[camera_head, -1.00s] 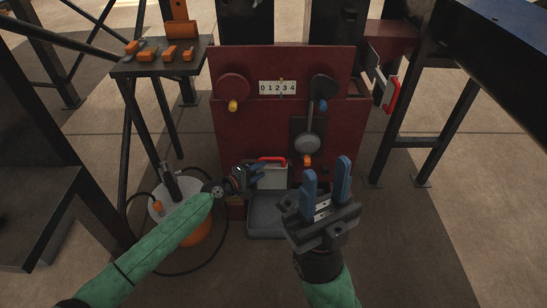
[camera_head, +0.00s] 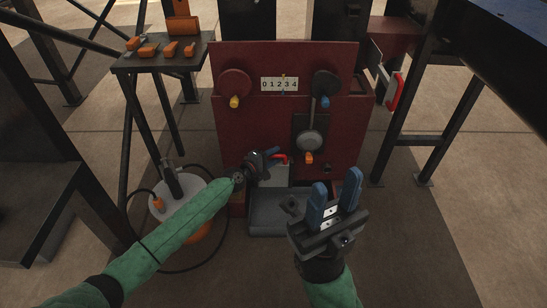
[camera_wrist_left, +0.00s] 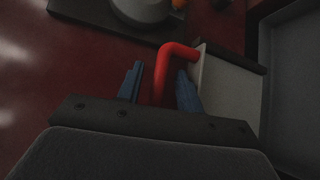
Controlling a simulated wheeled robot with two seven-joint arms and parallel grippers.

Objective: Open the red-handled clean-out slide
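A pale plate (camera_head: 275,175) with a red handle (camera_head: 281,158) stands low on the front of the dark red press housing, above a grey tray. In the left wrist view the red handle (camera_wrist_left: 166,70) lies between my left gripper's blue fingers, with the pale plate (camera_wrist_left: 228,85) to its right. My left gripper (camera_head: 268,157) is open around the handle. A gap shows to the left finger; I cannot tell whether the right finger touches. The gripper hides part of the plate in the head view. My right gripper (camera_head: 337,180) is open and empty, in front of the tray's right side.
The grey tray (camera_head: 262,228) sits on the floor. Another red handle (camera_head: 394,92) is at the housing's right side. A small table (camera_head: 150,63) holds orange parts.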

